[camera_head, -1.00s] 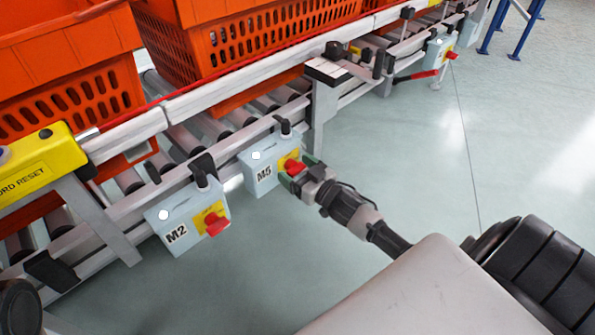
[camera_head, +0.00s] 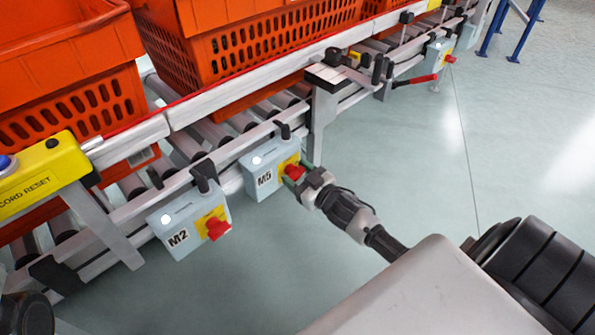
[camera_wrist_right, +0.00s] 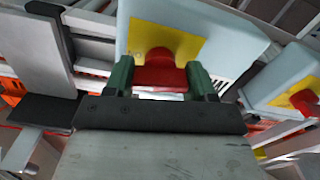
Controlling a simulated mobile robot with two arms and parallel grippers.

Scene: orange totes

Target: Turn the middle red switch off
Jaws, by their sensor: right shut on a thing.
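The middle switch is a red knob (camera_head: 293,172) on a yellow plate on the pale blue box marked M5 (camera_head: 263,178). My right gripper (camera_head: 302,178) is at this box. In the right wrist view its two green fingers (camera_wrist_right: 160,80) stand on either side of the red knob (camera_wrist_right: 158,70) and are shut on it. The head view partly hides the knob behind the fingers. A second red knob (camera_head: 217,229) sits on the box marked M2 (camera_head: 180,225), to the left and nearer. A third red switch (camera_head: 450,59) is far off at the upper right.
The boxes hang on the side rail of a roller conveyor (camera_head: 190,140). Orange totes (camera_head: 90,100) stand on it. A yellow cord reset box (camera_head: 40,175) is at the left.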

